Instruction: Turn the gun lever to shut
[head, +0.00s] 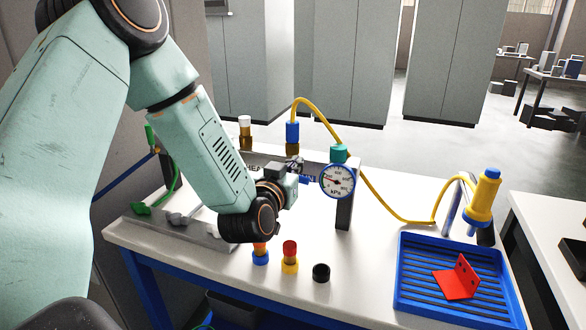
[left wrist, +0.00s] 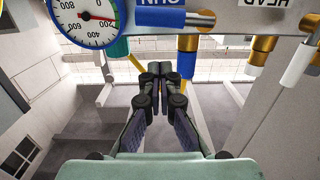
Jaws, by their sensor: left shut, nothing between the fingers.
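My left gripper (head: 294,166) is at the rack front, just left of the label. Its fingers (left wrist: 157,72) are together and empty, and I cannot tell whether they touch the lever. My right gripper is out of view.
A yellow hose (head: 375,190) runs from the blue fitting (head: 292,132) to a yellow-handled gun (head: 484,195). Several caps, including a black one (head: 321,273), stand before the rack. A blue tray (head: 412,303) holds a red bracket (head: 458,280). Bare tabletop lies left of the tray.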

